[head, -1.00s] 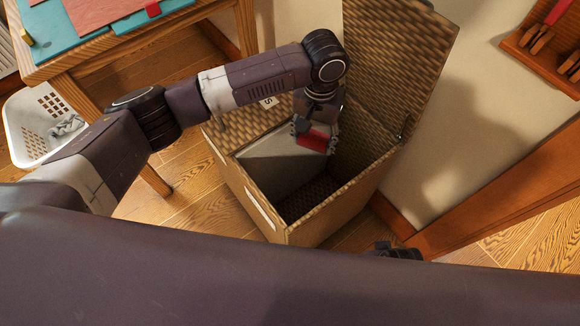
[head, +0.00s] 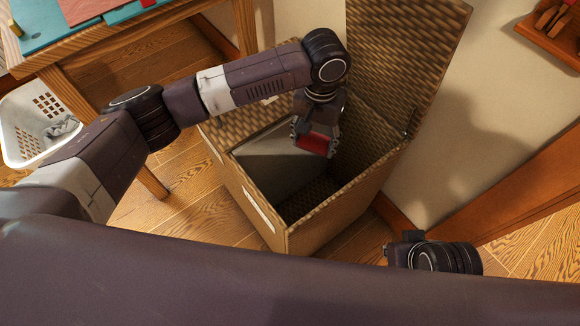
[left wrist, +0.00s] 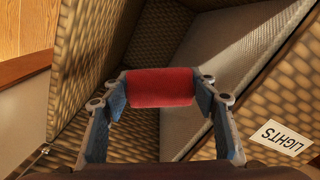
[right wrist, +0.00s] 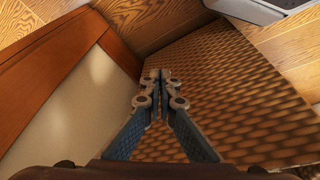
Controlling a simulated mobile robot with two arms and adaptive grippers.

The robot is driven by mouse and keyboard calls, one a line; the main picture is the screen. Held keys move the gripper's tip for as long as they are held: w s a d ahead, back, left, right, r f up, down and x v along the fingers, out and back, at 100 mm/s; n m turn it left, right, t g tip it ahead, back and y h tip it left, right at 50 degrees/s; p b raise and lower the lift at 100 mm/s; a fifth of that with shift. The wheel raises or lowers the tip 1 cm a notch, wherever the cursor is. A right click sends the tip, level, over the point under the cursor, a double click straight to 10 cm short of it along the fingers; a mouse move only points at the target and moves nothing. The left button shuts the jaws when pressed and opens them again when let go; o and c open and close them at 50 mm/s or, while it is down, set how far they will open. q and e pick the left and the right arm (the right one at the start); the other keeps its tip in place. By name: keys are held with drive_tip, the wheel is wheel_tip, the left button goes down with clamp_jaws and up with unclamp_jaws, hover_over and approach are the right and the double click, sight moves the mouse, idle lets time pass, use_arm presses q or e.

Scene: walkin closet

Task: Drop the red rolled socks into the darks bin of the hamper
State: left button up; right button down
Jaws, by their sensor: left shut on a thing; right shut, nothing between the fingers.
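The red rolled socks (head: 315,143) are between the fingers of my left gripper (head: 314,134), which is shut on them. They are over the open mouth of the wicker hamper (head: 288,236), near the grey divider panel (head: 268,155). The socks also show as a red roll (left wrist: 160,88) across the fingers in the left wrist view. A LIGHTS label (left wrist: 283,138) is on the wicker at the right of that view. No darks label is readable. My right gripper (right wrist: 161,78) is shut and empty, close to a wicker surface.
The hamper lid (head: 405,50) stands open at the back. A wooden table (head: 90,52) and a white laundry basket (head: 35,125) are at the left. A wooden rack (head: 550,35) is on the wall at the upper right. Wooden floor shows around the hamper.

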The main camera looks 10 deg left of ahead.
use_arm(q)
drive_tip(key=shift+f, duration=0.1)
use_arm(e)
drive_tip(key=shift+s+r, duration=0.2)
drive_tip(key=shift+r, duration=0.35)
use_arm(q)
drive_tip(key=o, duration=1)
wheel_tip(320, 180, up, 12)
